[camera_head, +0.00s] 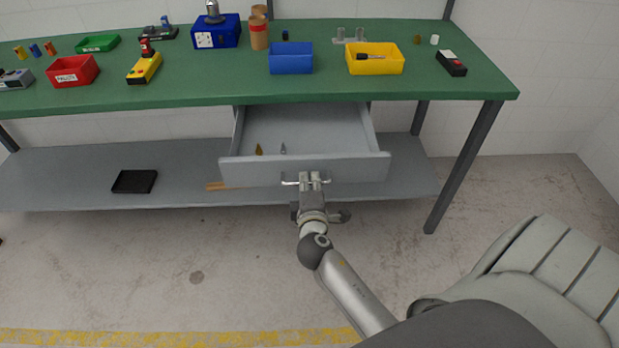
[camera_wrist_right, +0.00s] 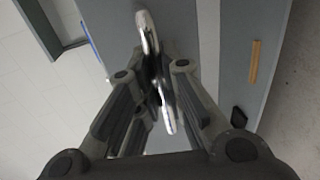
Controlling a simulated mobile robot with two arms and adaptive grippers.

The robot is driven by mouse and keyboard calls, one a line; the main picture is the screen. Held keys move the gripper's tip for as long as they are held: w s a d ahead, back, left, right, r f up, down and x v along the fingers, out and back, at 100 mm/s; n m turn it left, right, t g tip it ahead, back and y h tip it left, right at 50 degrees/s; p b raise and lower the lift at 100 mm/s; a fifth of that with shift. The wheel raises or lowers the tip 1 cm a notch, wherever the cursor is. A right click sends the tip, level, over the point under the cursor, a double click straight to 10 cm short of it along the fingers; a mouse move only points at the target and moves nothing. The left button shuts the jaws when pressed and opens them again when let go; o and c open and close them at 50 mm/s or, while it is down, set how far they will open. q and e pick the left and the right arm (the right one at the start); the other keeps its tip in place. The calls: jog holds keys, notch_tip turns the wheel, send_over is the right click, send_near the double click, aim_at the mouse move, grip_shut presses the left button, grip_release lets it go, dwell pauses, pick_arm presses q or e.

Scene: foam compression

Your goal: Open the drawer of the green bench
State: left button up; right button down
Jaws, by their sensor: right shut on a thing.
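The grey drawer (camera_head: 240,172) under the green bench (camera_head: 210,98) stands pulled out, with its inside showing. A gold-coloured item and a small grey item lie in it. My right gripper (camera_head: 310,181) is shut on the silver bar handle (camera_head: 290,183) at the middle of the drawer front. In the right wrist view the handle (camera_wrist_right: 147,32) passes between the fingers of the right gripper (camera_wrist_right: 160,85). The left gripper is not in view.
The bench top carries a red bin (camera_head: 73,72), a blue bin (camera_head: 291,60), a yellow bin (camera_head: 375,60) and a blue box (camera_head: 216,32). A lower grey shelf (camera_head: 70,185) holds a black tray (camera_head: 134,181). The floor in front is clear.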

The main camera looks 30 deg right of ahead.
jog(key=c, duration=1.5)
grip_release()
jog(key=shift+s+a, duration=0.15)
jog(key=shift+s, duration=0.05)
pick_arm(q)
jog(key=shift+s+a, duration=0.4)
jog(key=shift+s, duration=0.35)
pick_arm(e)
jog(key=v, duration=1.1)
jog(key=shift+s+a, duration=0.15)
jog(key=shift+s, duration=0.15)
